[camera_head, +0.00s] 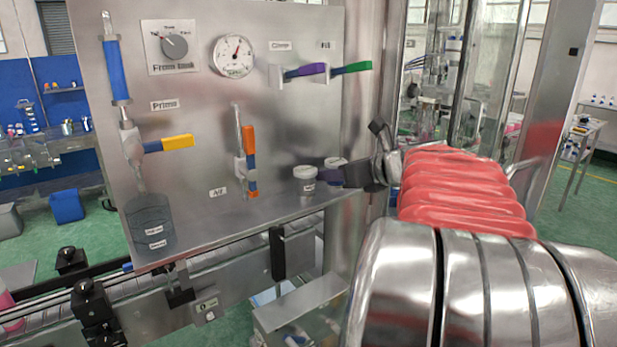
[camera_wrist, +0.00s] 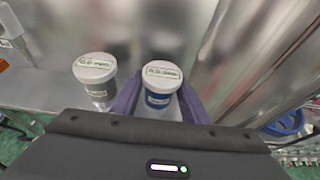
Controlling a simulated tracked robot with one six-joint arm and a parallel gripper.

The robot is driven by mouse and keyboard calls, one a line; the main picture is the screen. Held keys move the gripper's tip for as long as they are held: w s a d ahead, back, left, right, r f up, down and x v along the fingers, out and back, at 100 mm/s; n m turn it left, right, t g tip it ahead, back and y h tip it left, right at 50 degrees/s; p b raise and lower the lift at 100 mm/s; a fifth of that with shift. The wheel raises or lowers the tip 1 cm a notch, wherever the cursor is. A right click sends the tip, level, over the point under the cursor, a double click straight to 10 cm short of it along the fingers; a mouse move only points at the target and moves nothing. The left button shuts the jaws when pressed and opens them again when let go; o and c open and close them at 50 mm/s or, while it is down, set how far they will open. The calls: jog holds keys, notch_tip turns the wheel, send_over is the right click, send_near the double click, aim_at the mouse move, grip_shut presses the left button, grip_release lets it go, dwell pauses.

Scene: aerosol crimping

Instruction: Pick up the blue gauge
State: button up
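The blue gauge (camera_wrist: 158,98) is a small upright cup with a blue body and a white, labelled lid. In the wrist view it stands on the metal shelf between the two purple fingers of my gripper (camera_wrist: 160,95). The fingers are apart, one on each side, and a gap shows beside its body; contact is not clear. In the head view only its white lid (camera_head: 336,162) shows above my gripper (camera_head: 338,177), which hides its body. A similar gauge with a grey body (camera_wrist: 98,90) stands just left of my gripper; it also shows in the head view (camera_head: 304,181).
A steel panel behind carries a dial gauge (camera_head: 232,56), a knob (camera_head: 174,46) and valves with yellow (camera_head: 177,142), orange (camera_head: 249,140), purple (camera_head: 305,70) and green (camera_head: 351,68) handles. A metal post (camera_head: 365,210) stands close on the right. Shelf left of the grey gauge is free.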

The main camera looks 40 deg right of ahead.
aim_at(340, 163)
jog(key=c, duration=0.7)
jog(key=shift+c, duration=0.2)
jog(key=shift+s+r, duration=0.3)
jog(key=shift+r, duration=0.05)
jog(key=shift+s+r, duration=0.15)
jog(key=shift+r, duration=0.2)
notch_tip(340, 163, up, 10)
jog(key=shift+f, duration=0.1)
jog(key=shift+s+r, duration=0.2)
jog(key=shift+c, duration=0.7)
jog(key=s, duration=0.6)
jog(key=s+a, duration=0.1)
jog(key=s, duration=0.5)
jog(key=s+a, duration=0.1)
jog(key=s, duration=0.5)
jog(key=shift+s+a, duration=0.1)
jog(key=shift+s, duration=0.2)
jog(key=shift+c, duration=0.5)
jog(key=shift+f, duration=0.1)
